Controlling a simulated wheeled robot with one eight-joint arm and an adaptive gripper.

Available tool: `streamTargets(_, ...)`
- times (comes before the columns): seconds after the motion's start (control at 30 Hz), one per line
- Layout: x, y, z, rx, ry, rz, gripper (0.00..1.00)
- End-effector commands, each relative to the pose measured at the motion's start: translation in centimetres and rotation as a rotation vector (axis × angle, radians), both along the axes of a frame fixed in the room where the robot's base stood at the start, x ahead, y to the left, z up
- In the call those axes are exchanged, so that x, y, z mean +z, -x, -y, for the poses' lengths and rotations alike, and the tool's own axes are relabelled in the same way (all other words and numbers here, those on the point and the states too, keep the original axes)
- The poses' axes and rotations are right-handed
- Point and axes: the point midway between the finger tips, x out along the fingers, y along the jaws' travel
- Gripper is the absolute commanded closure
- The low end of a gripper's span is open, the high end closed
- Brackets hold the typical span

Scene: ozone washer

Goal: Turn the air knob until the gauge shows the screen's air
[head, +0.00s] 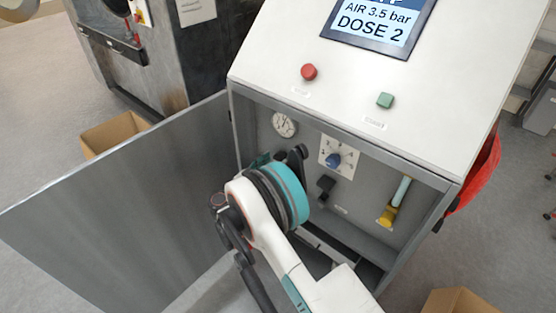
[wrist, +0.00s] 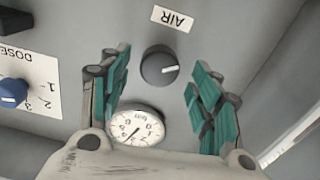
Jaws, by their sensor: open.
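The air knob (wrist: 160,66) is a round dark knob with a pale pointer line, below the AIR label (wrist: 173,18) in the wrist view. My gripper (wrist: 161,80) is open, with one teal-padded finger on each side of the knob and gaps between. It holds nothing. The white round gauge (wrist: 135,127) has a thin needle; it also shows in the head view (head: 284,124), too small to read surely. The screen (head: 378,28) reads AIR 3.5 bar, DOSE 2. In the head view my wrist largely covers the knob area.
The dose dial (head: 334,160) has a blue knob, right of the gauge in the head view. A black valve handle (head: 326,187) and a yellow-based tube (head: 389,212) are on the same panel. The metal door (head: 130,205) stands open at left. Red (head: 309,72) and green (head: 385,100) buttons sit above.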

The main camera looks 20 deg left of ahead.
Motion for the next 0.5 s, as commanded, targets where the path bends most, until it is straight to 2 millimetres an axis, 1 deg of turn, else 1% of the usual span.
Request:
streamTargets(0.03, 0.0, 1.1, -0.6, 0.003, 0.0, 0.0, 0.42)
streamTargets(0.2, 0.0, 4.3, -1.9, 0.003, 0.0, 0.0, 0.42)
streamTargets(0.33, 0.0, 6.2, -2.7, 0.002, 0.0, 0.0, 0.42)
streamTargets(0.5, 0.0, 7.6, -3.2, 0.0, 0.0, -0.001, 0.42)
